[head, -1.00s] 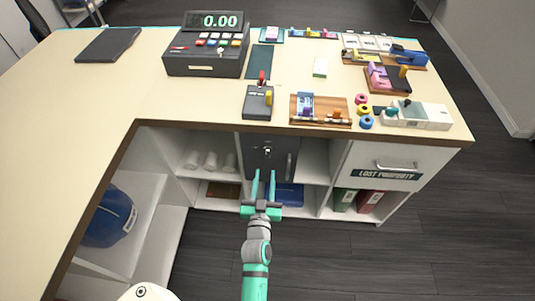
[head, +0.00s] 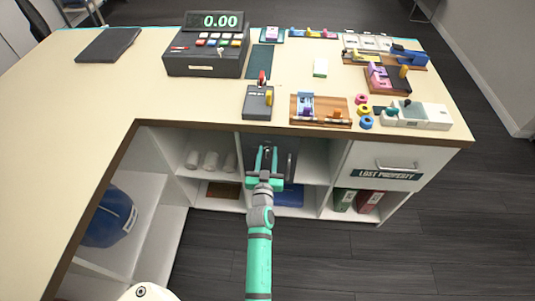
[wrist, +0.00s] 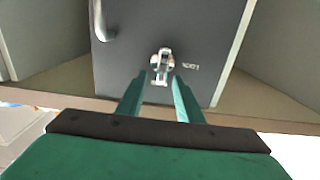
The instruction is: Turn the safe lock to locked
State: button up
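The dark grey safe (head: 284,146) sits in the upper middle shelf bay under the counter. Its door also fills the middle of the wrist view (wrist: 125,60). The safe lock (wrist: 162,61), a small silver turn piece, is on the door beside a small white label too small to read. My gripper (head: 266,151) is in front of the door and covers most of it in the head view. In the wrist view my gripper (wrist: 160,76) is open, with its two green fingers apart, one to each side of the lock's lower end. I cannot tell whether they touch it.
The door handle (wrist: 104,22) is left of the lock in the wrist view. The counter edge (head: 200,127) overhangs the shelves. Rolled white items (head: 210,161) lie in the left bay, and a drawer (head: 385,163) is to the right.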

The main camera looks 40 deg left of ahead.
grip_shut()
jog(key=n, duration=0.5)
jog(key=a+n, duration=0.1)
jog(key=n, duration=0.2)
jog(key=shift+s+a+f, duration=0.1)
jog(key=shift+s+f, duration=0.2)
jog(key=shift+s, duration=0.1)
jog(key=n, duration=0.3)
jog(key=f+n, duration=0.1)
jog(key=n, duration=0.2)
jog(key=f+n, duration=0.1)
jog(key=n, duration=0.2)
jog(key=shift+s+a+n, duration=0.2)
jog(key=shift+a+n, duration=0.15)
jog(key=shift+n, duration=0.05)
